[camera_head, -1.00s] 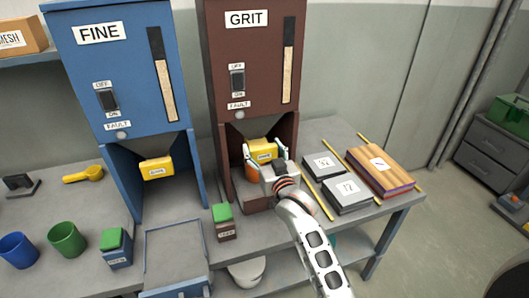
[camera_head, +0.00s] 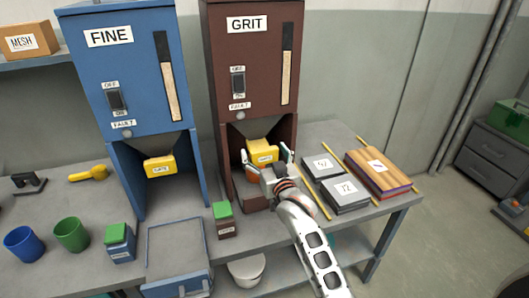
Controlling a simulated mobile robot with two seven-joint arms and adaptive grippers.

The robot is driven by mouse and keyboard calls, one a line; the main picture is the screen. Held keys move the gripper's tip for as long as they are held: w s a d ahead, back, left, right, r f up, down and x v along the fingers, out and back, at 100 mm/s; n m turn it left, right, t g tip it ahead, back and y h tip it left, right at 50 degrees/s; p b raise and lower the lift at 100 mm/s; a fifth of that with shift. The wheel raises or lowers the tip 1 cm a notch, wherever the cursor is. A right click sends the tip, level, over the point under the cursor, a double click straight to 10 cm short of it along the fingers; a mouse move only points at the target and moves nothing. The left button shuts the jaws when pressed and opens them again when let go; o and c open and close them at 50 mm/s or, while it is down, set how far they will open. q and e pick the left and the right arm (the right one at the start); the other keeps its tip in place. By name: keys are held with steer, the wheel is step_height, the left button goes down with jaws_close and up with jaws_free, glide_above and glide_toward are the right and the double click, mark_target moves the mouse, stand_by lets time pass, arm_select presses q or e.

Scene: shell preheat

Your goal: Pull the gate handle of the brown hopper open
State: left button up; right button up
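The brown hopper (camera_head: 262,60), labelled GRIT, stands at the back centre. Its yellow gate handle (camera_head: 263,155) sticks out toward me below the hopper's funnel. My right gripper (camera_head: 267,162) is in front of the handle, with one fingertip to its left and one to its right. The fingers are spread, and a small gap shows between the handle and the right fingertip. Contact at the left fingertip is hard to tell. My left gripper is not in view.
A blue hopper (camera_head: 140,70) labelled FINE, with its own yellow gate handle (camera_head: 160,166), stands to the left. Grey boxes (camera_head: 344,190) and a wooden stack (camera_head: 379,170) lie right of my gripper. A small green-topped block (camera_head: 223,212) and a blue tray (camera_head: 176,284) are in front.

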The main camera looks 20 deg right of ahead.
steer(key=s, duration=1.2)
steer(key=shift+d, duration=0.2)
steer(key=s+f+n+g+y, duration=0.2)
steer(key=s+f+n+g, duration=0.2)
steer(key=s+f, duration=2.1)
step_height(320, 180, down, 3)
steer(key=g, duration=0.3)
steer(key=shift+f, duration=0.2)
